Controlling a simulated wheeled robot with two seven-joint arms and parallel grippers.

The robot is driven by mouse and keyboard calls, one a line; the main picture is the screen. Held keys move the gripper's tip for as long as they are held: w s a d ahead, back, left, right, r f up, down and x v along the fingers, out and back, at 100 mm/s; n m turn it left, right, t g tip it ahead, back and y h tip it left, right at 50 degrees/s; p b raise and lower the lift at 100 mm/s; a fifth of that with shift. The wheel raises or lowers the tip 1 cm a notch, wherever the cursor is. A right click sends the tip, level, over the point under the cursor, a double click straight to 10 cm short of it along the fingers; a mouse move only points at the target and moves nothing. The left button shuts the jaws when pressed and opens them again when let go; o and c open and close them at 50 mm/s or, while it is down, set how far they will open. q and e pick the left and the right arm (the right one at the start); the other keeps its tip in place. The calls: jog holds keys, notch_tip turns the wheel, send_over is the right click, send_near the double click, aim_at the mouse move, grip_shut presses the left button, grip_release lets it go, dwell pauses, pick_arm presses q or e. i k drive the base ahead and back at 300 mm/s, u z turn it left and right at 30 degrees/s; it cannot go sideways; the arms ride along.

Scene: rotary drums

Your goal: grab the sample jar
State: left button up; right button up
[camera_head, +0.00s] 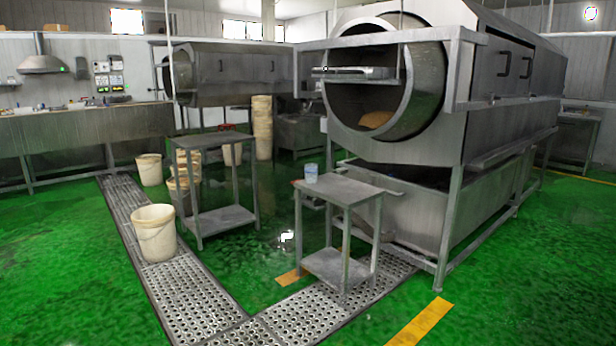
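A small clear jar with a bluish tint, which looks like the sample jar (311,173), stands upright on the top of a small steel table (345,189) in front of the large drum machine. It sits near the table's left back corner. Nothing touches it. Neither of my grippers shows in the head view.
The large rotary drum (388,95) stands behind the small table. Another steel table (213,140) is left of it. A white bucket (155,233) stands on the perforated floor drain (190,290). Green floor is open at the lower left and lower right.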

aim_at(311, 171)
jog(key=z, duration=0.15)
jog(key=i, duration=0.55)
jog(key=z, duration=0.4)
jog(key=i, duration=2.5)
jog(key=u, duration=1.2)
jog(key=i, duration=1.45)
jog(key=u, duration=0.9)
